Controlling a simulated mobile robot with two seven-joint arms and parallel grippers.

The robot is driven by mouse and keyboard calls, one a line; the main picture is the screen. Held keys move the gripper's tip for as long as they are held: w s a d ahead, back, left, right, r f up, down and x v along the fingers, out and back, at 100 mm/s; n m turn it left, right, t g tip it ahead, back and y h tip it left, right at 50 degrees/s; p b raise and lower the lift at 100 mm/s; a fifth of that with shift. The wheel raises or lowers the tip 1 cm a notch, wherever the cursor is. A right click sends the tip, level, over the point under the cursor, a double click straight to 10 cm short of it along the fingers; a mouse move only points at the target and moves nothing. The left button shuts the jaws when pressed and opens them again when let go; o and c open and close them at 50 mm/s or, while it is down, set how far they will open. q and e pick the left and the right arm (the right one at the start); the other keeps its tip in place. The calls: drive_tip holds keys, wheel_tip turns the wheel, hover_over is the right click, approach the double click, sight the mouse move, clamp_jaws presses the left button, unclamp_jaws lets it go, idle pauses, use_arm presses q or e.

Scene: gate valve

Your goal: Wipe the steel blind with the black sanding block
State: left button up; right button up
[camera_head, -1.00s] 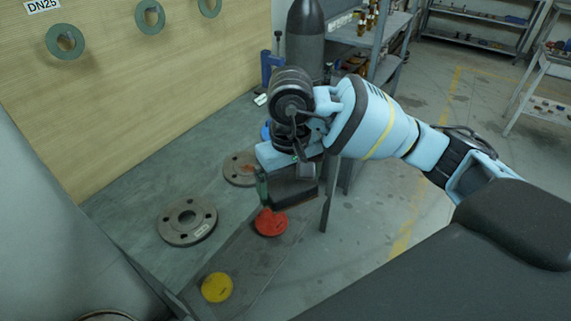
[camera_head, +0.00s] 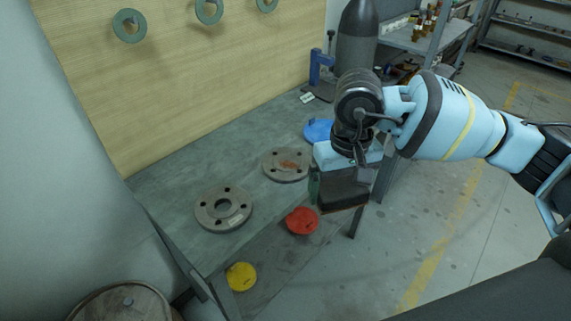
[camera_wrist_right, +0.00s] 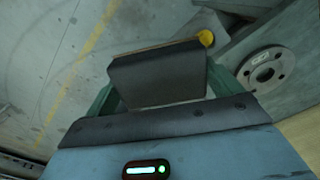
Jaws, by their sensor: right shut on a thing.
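The steel blind (camera_head: 288,164) is a round grey disc with small bolt holes, a rust-brown patch and no centre hole. It lies flat on the bench. My right gripper (camera_head: 342,186) is shut on the black sanding block (camera_head: 346,193), just right of the blind and towards the bench's front edge. The block is apart from the blind in the picture; its height above the bench is hard to tell. In the right wrist view the block (camera_wrist_right: 158,76) sits between the green fingers, and the blind does not show. My left gripper is not in view.
A flange with a centre hole (camera_head: 222,208) lies left of the blind. A blue disc (camera_head: 318,130) lies behind my gripper. Red (camera_head: 302,221) and yellow (camera_head: 241,277) discs lie lower, on a shelf. A blue vise-like tool (camera_head: 321,70) and dark cylinder (camera_head: 357,40) stand at the back.

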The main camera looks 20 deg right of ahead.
drive_tip(key=s+f, duration=0.4)
drive_tip(key=f, duration=0.1)
idle(0.3)
drive_tip(key=shift+a, duration=0.1)
